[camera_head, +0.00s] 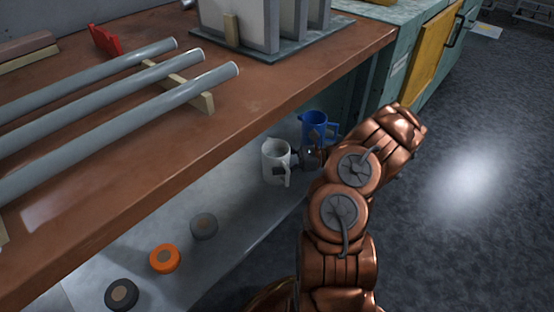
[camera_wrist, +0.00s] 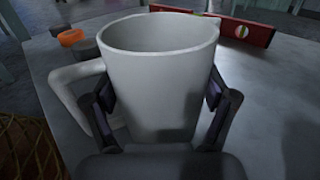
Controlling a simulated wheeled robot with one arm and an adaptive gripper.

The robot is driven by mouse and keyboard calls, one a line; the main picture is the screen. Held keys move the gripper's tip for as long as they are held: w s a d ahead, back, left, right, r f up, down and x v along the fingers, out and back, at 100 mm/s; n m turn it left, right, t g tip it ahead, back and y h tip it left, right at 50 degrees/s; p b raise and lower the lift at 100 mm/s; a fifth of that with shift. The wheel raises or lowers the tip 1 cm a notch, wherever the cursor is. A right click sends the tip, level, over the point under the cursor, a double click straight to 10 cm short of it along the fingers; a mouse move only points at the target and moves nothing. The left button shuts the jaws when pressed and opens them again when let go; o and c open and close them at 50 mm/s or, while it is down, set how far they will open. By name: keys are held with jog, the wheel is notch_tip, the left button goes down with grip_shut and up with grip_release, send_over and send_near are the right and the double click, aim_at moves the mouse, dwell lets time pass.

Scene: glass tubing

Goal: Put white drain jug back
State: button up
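The white drain jug (camera_head: 274,157) is at the lower shelf's right end in the head view, upright with its handle toward the front. In the wrist view the jug (camera_wrist: 158,75) fills the middle, with its rim up and its handle to the left. My gripper (camera_wrist: 160,100) has one finger against each side of the jug's wall, closed around it. In the head view my gripper (camera_head: 283,168) reaches the jug from the right. The jug's base is hidden in the wrist view, and I cannot tell whether it touches the shelf.
A blue jug (camera_head: 314,127) stands just behind my gripper. A red level (camera_wrist: 215,30) lies beyond the jug. Open floor is right.

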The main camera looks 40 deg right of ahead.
jog(key=shift+o, duration=1.1)
jog(key=shift+r, duration=0.1)
jog(key=p+v, duration=0.2)
jog(key=v, duration=1)
